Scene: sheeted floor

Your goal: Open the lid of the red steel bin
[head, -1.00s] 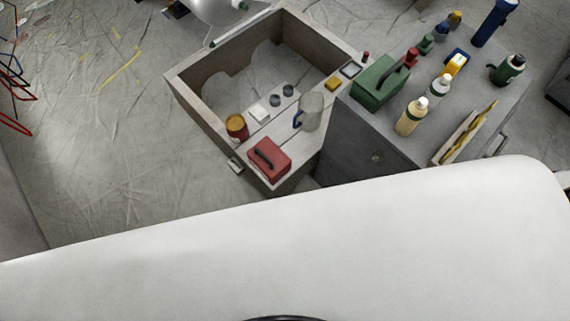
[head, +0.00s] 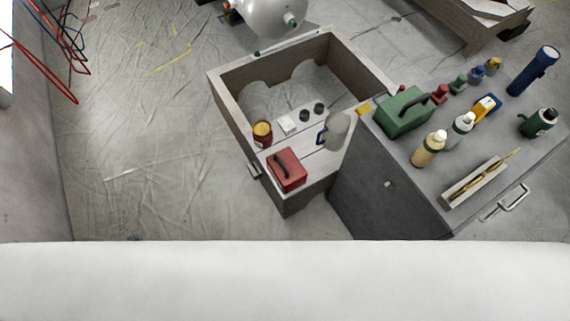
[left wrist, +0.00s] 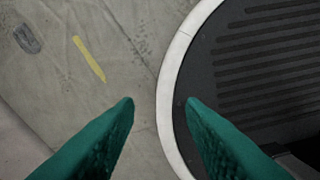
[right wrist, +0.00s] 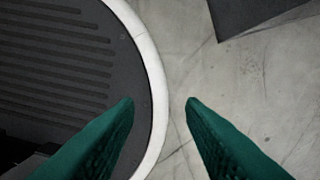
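No clear steel bin with a lid shows in the head view. The nearest match is a small red box (head: 287,170) with a dark handle on top. It sits on the near end of a wooden frame, and I cannot tell whether it is the bin. My left gripper (left wrist: 160,103) is open and empty in the left wrist view, above the floor and the edge of my round base. My right gripper (right wrist: 160,103) is open and empty in the right wrist view, also over the base edge and floor. Neither gripper shows in the head view.
The open wooden frame (head: 232,112) holds a red-yellow can (head: 262,132) and a pale jug (head: 337,130). A grey cabinet (head: 400,185) at right carries a green toolbox (head: 405,110), bottles and a blue flashlight. Red wire racks (head: 60,72) stand far left. Floor at left is clear.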

